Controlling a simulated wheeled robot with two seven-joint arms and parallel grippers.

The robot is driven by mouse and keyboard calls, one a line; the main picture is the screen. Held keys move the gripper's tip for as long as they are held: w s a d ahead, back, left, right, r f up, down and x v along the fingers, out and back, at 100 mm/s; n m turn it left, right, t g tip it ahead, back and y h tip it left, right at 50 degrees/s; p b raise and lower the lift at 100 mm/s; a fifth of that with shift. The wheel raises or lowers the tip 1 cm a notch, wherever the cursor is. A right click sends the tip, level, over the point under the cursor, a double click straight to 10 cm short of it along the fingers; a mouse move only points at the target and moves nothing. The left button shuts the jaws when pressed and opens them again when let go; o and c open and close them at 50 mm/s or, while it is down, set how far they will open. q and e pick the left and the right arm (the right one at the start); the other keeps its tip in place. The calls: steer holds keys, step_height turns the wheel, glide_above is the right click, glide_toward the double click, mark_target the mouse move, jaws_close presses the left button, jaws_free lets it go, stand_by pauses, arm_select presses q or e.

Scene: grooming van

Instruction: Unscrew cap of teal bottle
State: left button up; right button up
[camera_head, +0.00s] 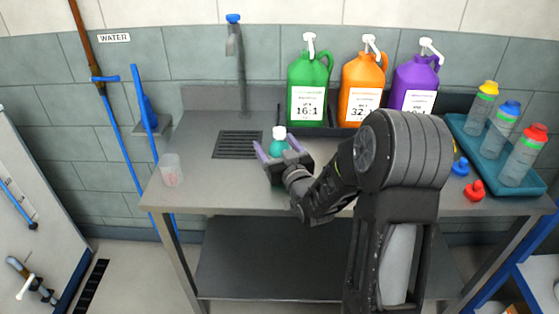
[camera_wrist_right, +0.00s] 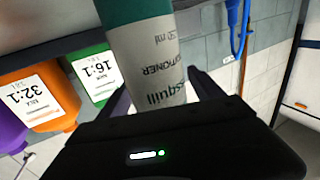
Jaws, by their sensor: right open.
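In the right wrist view the bottle's grey label (camera_wrist_right: 155,60) and teal upper part (camera_wrist_right: 132,10) show between the open fingers (camera_wrist_right: 160,95). I cannot tell whether the fingers touch the bottle. The bottle's lower part is hidden behind the gripper in the head view. My left gripper is not in view.
Green (camera_head: 307,85), orange (camera_head: 362,85) and purple (camera_head: 413,80) pump jugs stand along the back. A blue tray (camera_head: 470,150) with several capped bottles is at right; loose red (camera_head: 474,190) and blue (camera_head: 461,167) caps lie nearby. A clear cup (camera_head: 171,170) stands at left.

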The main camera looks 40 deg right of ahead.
steer(key=shift+c, duration=0.6)
jaws_close()
stand_by(0.4)
steer(key=shift+r, duration=0.1)
step_height(320, 180, up, 10)
stand_by(0.5)
steer(key=c, duration=0.5)
jaws_free()
jaws_close()
